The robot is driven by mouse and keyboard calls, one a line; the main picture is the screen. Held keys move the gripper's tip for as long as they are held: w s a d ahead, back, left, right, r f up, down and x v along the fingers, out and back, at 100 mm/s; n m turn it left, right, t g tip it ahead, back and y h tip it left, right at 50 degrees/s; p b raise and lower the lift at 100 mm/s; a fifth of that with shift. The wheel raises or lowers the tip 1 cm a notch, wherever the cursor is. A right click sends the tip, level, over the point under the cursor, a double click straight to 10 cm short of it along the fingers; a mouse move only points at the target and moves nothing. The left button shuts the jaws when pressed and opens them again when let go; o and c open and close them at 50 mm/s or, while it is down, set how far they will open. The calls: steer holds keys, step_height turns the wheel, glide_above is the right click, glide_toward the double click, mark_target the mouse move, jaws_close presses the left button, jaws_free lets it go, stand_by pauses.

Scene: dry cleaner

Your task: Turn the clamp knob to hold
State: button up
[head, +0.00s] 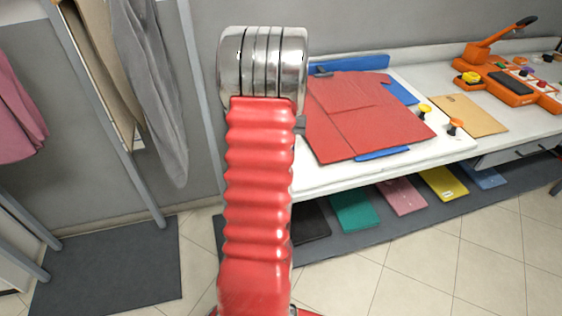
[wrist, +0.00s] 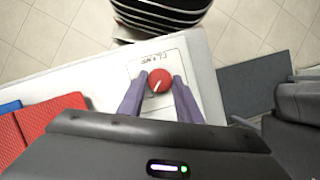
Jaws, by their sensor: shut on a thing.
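The clamp knob (wrist: 161,77) is round and red with a white pointer line, on a white plate (wrist: 205,85) at the corner of the white table. Lettering that reads like "CLAMP", seen upside down, is beside it. The pointer slants toward the lower left in the wrist view. My gripper (wrist: 159,79) has its two purple-grey fingers on either side of the knob, shut on it. Any mark for the hold position cannot be made out. In the head view my red arm hides the knob and gripper.
A red folded cloth (head: 360,125) lies over blue pieces on the white table (head: 330,180). Two small knobs, yellow (head: 424,109) and orange (head: 456,125), stand by its right edge. An orange machine (head: 505,80) is at the back right. Garments hang at left.

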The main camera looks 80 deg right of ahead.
steer(key=shift+w+a+f, duration=0.1)
steer(key=shift+w+a, duration=0.1)
steer(key=shift+a, duration=0.05)
steer(key=o, duration=0.7)
steer(key=shift+c, duration=0.2)
steer(key=o, duration=0.4)
steer(key=shift+s+d, duration=0.1)
steer(key=shift+c, duration=0.2)
steer(key=shift+d, duration=0.1)
steer(key=v, duration=1.3)
steer(key=shift+r, duration=0.35)
steer(key=shift+d, duration=0.15)
